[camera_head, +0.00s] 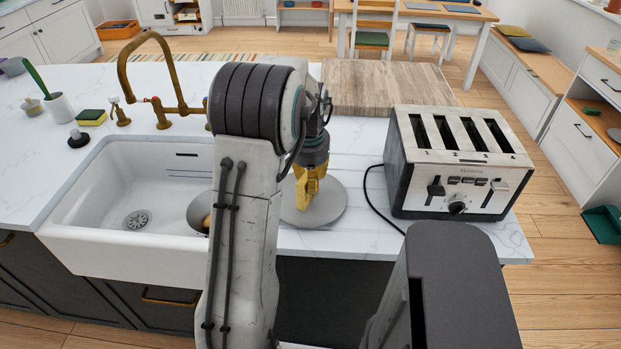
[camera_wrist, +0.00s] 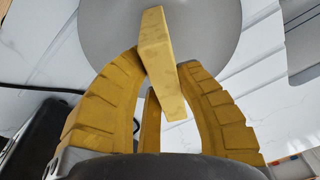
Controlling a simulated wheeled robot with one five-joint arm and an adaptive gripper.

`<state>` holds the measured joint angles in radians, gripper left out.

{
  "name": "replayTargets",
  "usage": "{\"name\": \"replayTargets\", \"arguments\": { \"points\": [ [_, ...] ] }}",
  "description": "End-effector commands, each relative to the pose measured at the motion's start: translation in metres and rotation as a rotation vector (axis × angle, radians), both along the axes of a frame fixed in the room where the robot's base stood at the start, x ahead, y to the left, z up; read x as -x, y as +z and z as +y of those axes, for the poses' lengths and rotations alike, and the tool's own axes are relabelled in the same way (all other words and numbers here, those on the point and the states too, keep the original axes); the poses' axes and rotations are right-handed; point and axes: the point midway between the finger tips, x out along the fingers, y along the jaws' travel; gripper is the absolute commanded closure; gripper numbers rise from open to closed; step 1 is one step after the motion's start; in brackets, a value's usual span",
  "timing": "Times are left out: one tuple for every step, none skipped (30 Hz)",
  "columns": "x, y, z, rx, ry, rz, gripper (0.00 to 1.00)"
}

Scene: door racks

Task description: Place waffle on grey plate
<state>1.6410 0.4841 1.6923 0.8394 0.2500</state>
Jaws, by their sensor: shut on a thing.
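The waffle (camera_wrist: 155,40) is a pale yellow slab, held tilted on edge between my fingertips in the wrist view. My gripper (camera_wrist: 160,74) is shut on it, with a yellow finger on each side. The grey plate (camera_wrist: 110,30) is round and flat and lies behind the waffle in that view. In the head view the grey plate (camera_head: 330,206) lies on the white counter right of the sink, and my gripper (camera_head: 307,186) points down over it. The waffle is hard to tell from the yellow fingers there. I cannot tell whether it touches the plate.
A four-slot toaster (camera_head: 457,160) stands close right of the plate, its black cord on the counter. A wooden board (camera_head: 385,87) lies behind. The white sink (camera_head: 110,195) is left, with a brass faucet (camera_head: 160,95). A round grey dish (camera_head: 199,212) is partly hidden by my arm.

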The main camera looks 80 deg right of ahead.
Motion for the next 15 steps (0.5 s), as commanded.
{"name": "replayTargets", "arguments": {
  "points": [
    [-0.0001,-0.003,0.0001,0.0,0.0,0.0,1.0],
    [-0.0001,-0.0017,0.0001,0.0,0.0,0.0,0.67],
    [-0.0001,-0.0014,0.0001,0.0,0.0,0.0,0.64],
    [-0.0001,-0.0014,0.0001,-0.001,0.0,0.0,0.61],
    [-0.0001,-0.0014,0.0001,-0.001,0.0,0.0,0.58],
    [-0.0001,-0.0014,0.0001,-0.001,0.0,0.0,0.55],
    [-0.0002,-0.0014,0.0001,-0.001,0.0,0.0,0.52],
    [-0.0002,-0.0014,0.0001,-0.001,0.0,0.0,0.49],
    [-0.0002,-0.0014,0.0001,-0.001,0.0,0.0,0.49],
    [-0.0002,-0.0014,0.0001,-0.001,0.0,0.0,0.49],
    [-0.0002,-0.0014,0.0001,-0.001,0.0,0.0,0.49],
    [-0.0002,-0.0014,0.0001,-0.001,0.0,0.0,0.49],
    [-0.0002,-0.0014,0.0001,-0.001,0.0,0.0,0.49],
    [-0.0002,-0.0013,0.0001,-0.001,0.0,0.0,0.49],
    [-0.0002,-0.001,0.0001,-0.001,0.0,0.0,0.49]
  ]
}}
